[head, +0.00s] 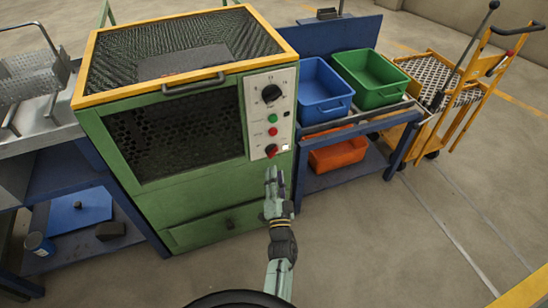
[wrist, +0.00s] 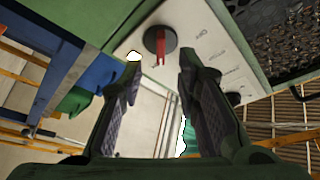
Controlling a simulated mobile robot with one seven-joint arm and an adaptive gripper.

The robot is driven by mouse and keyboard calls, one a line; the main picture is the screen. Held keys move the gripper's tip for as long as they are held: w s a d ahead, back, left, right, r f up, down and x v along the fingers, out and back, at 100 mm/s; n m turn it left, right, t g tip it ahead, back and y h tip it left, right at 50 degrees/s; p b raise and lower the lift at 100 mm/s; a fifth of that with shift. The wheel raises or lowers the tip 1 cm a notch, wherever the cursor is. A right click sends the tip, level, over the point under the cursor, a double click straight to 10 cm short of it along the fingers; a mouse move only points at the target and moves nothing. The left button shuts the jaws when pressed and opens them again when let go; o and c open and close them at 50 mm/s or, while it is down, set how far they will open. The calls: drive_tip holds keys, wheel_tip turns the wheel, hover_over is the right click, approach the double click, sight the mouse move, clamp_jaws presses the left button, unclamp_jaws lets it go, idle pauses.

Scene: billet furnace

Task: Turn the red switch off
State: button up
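The red switch (head: 271,150) is a red handle on a dark round base, low on the white control panel (head: 258,82) of the green furnace. In the wrist view the red switch (wrist: 160,45) shows between and beyond my fingers, with its red handle along the picture's vertical. My gripper (head: 271,173) is just below and in front of it in the head view. In the wrist view my gripper (wrist: 158,72) is open, with a clear gap between the two fingers and nothing held. The fingertips appear apart from the switch.
Above the switch are a black dial (head: 271,93), a green button (head: 272,118) and a red button (head: 272,131). A cart with blue (head: 324,95) and green (head: 370,78) bins stands right of the furnace. The floor in front is clear.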

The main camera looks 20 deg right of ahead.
sight(274, 156)
drive_tip(key=x, duration=0.6)
drive_tip(key=shift+w+p, duration=0.2)
drive_tip(key=shift+p, duration=0.15)
clamp_jaws()
